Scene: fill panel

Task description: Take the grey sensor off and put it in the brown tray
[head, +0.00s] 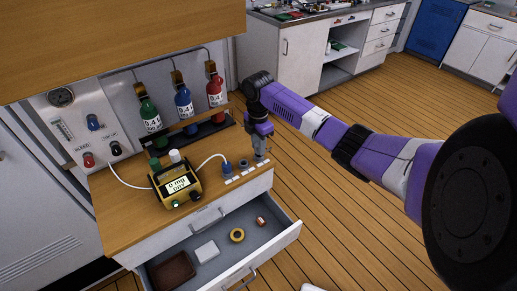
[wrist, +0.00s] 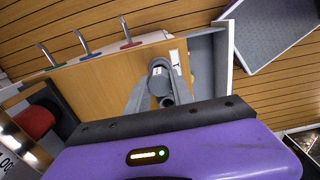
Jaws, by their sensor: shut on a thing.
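My gripper (head: 260,140) points down over the right end of the wooden counter in the head view. It is shut on the grey sensor (head: 260,154), which stands upright between the fingers. In the wrist view the grey sensor (wrist: 161,70) is a round grey piece with a small white label, just beyond the fingertips (wrist: 160,94). Its base is partly hidden, so I cannot tell whether it touches the counter. The brown tray (head: 172,270) lies in the open drawer at the front left, apart from my gripper.
A yellow meter (head: 176,185), blue fitting (head: 227,168) and dark ring (head: 243,164) stand on the counter. Bottles (head: 184,103) stand behind.

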